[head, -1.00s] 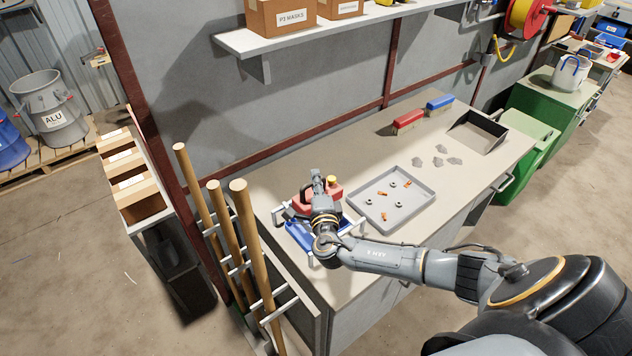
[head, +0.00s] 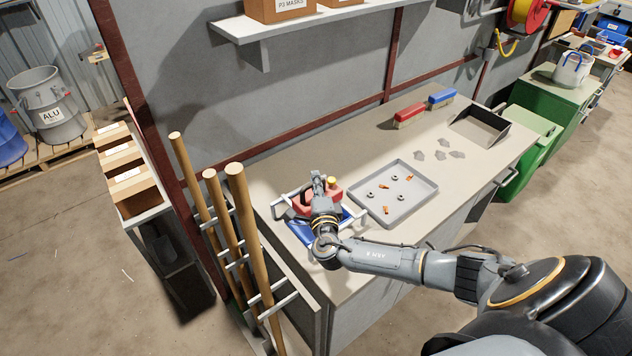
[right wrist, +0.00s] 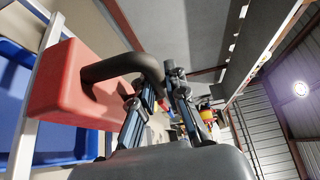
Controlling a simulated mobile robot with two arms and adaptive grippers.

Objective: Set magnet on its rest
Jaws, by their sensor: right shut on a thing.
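The magnet is a red block with a black arched handle, seen in the head view (head: 333,194) and large in the right wrist view (right wrist: 62,90). My right gripper (head: 319,182) is shut on the handle, with its fingers beside the black bar in the wrist view (right wrist: 163,85). The magnet is over or beside a blue tray (head: 300,229) with pale metal rails around it, at the left end of the bench. My gripper and wrist hide much of both. I cannot tell whether the magnet touches the rails. My left gripper is out of view.
A grey sorting tray (head: 408,212) with rings and copper-coloured bits lies just right of the magnet. Several grey scraps (head: 440,155), a red brush (head: 410,115), a blue brush (head: 442,98) and a dustpan (head: 480,130) are farther right. Wooden poles (head: 240,210) stand at the bench's left end.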

